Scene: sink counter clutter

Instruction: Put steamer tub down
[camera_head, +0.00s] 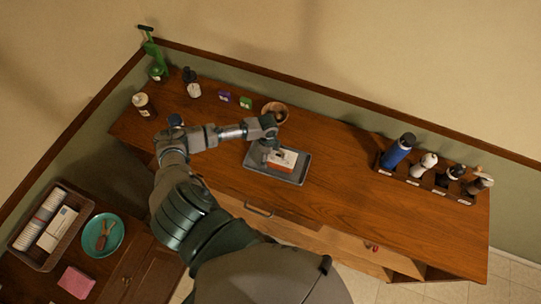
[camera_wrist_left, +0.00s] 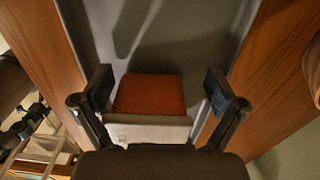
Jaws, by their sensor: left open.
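The steamer tub (camera_head: 287,161), a small white block-like thing with a red-brown top, rests in the grey tray (camera_head: 303,172) on the wooden counter. It also shows in the left wrist view (camera_wrist_left: 150,95), with its white side facing the gripper. My left gripper (camera_head: 268,153) is at the tub's left end in the head view. In the left wrist view its two fingers (camera_wrist_left: 162,90) are spread, one on each side of the tub, with gaps visible. The arm hides part of the tray's left side. My right gripper is in neither view.
A wooden bowl (camera_head: 275,111) stands just behind the tray. Bottles in a dark rack, including a blue one (camera_head: 398,150), stand at the right. Small purple (camera_head: 225,96) and green (camera_head: 246,102) boxes are at the back. The counter between tray and rack is clear.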

